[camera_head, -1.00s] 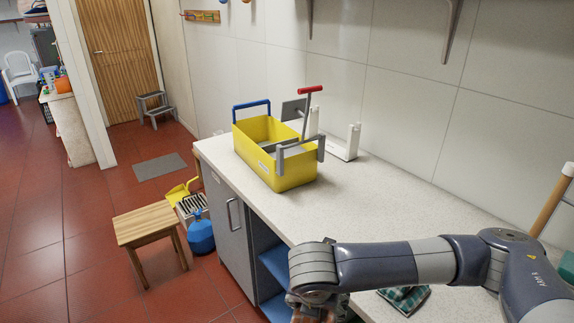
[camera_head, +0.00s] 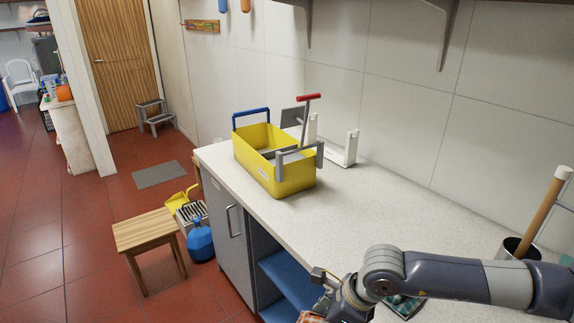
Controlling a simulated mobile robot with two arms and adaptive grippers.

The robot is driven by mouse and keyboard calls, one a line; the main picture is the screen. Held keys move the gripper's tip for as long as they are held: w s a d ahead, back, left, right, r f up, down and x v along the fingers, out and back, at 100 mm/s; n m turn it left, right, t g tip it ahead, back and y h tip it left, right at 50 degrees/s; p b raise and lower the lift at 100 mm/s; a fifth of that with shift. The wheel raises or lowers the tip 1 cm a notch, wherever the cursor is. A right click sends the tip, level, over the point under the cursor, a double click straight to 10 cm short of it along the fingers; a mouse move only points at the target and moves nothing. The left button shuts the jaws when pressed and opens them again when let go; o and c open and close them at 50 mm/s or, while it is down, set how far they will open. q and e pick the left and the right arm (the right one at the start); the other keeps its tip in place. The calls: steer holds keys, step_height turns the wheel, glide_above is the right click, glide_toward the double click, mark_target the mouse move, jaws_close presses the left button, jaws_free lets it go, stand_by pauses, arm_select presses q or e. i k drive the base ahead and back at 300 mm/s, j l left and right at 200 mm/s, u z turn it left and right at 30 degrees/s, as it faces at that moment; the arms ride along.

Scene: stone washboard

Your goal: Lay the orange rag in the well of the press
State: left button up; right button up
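The press is a yellow box (camera_head: 291,175) with a blue handle at its far end and a grey lever with a red grip (camera_head: 308,97). It stands on the pale counter near its far left end. Its open well shows only in part, behind the near walls and grey brackets. My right gripper (camera_head: 322,307) is low at the bottom edge, in front of the counter's front edge. An orange rag (camera_head: 311,317) hangs at its fingers, cut off by the frame; the gripper appears shut on it. It is apart from the press. My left gripper is out of view.
A green checked cloth (camera_head: 404,306) lies on the counter under my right arm. A metal pot (camera_head: 514,248) with a wooden-handled tool stands at the right. The counter (camera_head: 390,205) between is clear.

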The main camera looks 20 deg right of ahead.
mark_target(272, 148)
steer(key=i+j, duration=0.85)
steer(key=i, duration=0.15)
steer(key=i+j, duration=0.85)
steer(key=i+j+z, duration=0.35)
steer(key=i+j, duration=0.8)
steer(key=j+z, duration=0.1)
steer(key=z, duration=1.45)
